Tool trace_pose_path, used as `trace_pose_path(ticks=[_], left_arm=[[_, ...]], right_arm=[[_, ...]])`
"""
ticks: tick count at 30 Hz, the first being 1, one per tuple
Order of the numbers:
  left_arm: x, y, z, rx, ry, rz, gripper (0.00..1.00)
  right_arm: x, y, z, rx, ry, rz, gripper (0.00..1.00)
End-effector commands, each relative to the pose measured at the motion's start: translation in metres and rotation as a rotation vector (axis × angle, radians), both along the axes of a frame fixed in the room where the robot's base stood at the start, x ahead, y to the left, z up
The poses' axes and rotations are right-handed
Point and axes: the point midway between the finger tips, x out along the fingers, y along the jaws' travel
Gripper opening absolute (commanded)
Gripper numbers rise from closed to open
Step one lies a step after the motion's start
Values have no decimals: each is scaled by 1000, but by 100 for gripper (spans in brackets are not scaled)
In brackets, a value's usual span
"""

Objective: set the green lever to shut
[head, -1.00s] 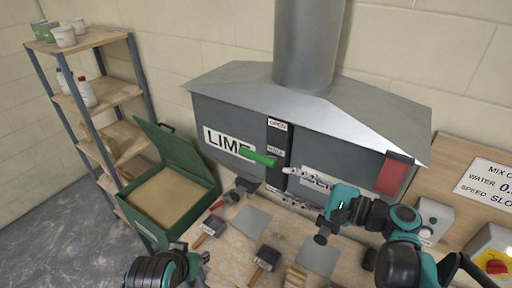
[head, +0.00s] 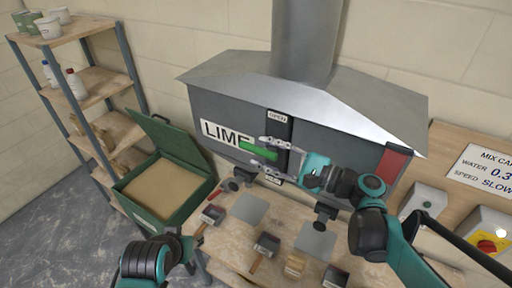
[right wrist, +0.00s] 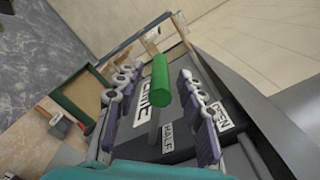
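The green lever (head: 258,150) sticks out from the front of the grey hopper (head: 225,108), at about the middle of a dark vertical strip. A label reading OPEN (head: 277,116) is at the strip's top; a HALF label (right wrist: 167,140) shows near the lever's base in the right wrist view. A lower label (head: 273,180) is too small to read. My right gripper (head: 256,157) is open, its fingers on either side of the lever. In the right wrist view the lever (right wrist: 160,85) stands between the fingers with gaps on both sides. My left gripper is out of view.
A control panel (head: 488,235) with a red knob is at right. The hopper carries a red patch (head: 391,165).

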Motion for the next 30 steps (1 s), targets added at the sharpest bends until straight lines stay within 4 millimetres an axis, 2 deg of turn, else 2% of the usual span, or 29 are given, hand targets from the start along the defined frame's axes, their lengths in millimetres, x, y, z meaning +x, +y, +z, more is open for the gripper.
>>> trace_pose_path(ticks=[1,6,15,16,20,21,30], left_arm=[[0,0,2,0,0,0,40],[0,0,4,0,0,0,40],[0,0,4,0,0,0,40],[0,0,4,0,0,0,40],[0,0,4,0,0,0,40],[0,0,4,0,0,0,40],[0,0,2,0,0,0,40]], right_arm=[[3,8,1,0,0,4,39],[12,22,1,0,0,1,39],[14,24,0,-1,0,-1,39],[14,24,0,-1,0,-1,37],[14,24,0,-1,0,-1,2],[14,24,0,-1,0,-1,0],[13,25,-2,-7,-12,0,0]])
